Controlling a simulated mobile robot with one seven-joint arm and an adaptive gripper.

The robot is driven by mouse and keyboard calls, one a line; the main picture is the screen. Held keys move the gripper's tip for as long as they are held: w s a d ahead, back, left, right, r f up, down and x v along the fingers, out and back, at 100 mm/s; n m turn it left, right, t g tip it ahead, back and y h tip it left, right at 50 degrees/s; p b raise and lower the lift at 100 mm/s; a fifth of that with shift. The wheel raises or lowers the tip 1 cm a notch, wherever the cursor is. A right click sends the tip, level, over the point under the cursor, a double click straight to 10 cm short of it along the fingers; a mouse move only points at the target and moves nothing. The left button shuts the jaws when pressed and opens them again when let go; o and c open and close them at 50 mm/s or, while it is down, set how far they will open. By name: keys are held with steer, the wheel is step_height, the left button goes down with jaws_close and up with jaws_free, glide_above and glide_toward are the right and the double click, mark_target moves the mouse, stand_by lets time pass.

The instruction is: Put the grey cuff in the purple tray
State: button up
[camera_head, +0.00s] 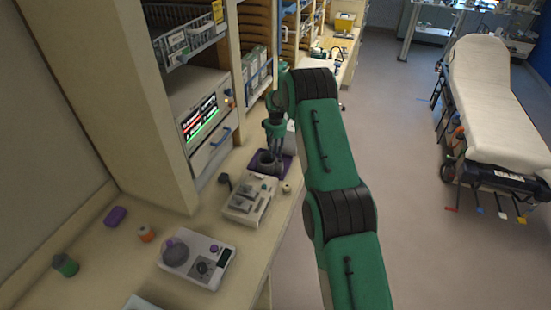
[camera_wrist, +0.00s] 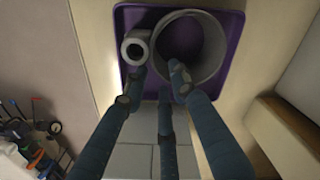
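The grey cuff (camera_wrist: 218,62) is a wide open ring standing within the purple tray (camera_wrist: 232,88) in the wrist view. A smaller grey ring (camera_wrist: 128,50) sits against its left side; I cannot tell if the two are joined. In the head view the cuff (camera_head: 264,163) shows dark grey on the purple tray (camera_head: 287,165), below my gripper. My gripper (camera_wrist: 153,86) has its fingers spread apart at the cuff's near side. The right fingertip overlaps the rim, and the left one is beside the small ring. I see nothing clamped between them.
A grey device (camera_head: 249,200) stands on the counter nearer than the tray, with a white device (camera_head: 197,260) closer still. A purple block (camera_head: 115,216), an orange-topped jar (camera_head: 147,233) and a green jar (camera_head: 65,265) stand left. Shelving rises behind; a stretcher (camera_head: 490,100) stands right across open floor.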

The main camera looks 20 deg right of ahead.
step_height(320, 180, up, 8)
stand_by(0.4)
steer(key=shift+f, duration=0.1)
stand_by(0.4)
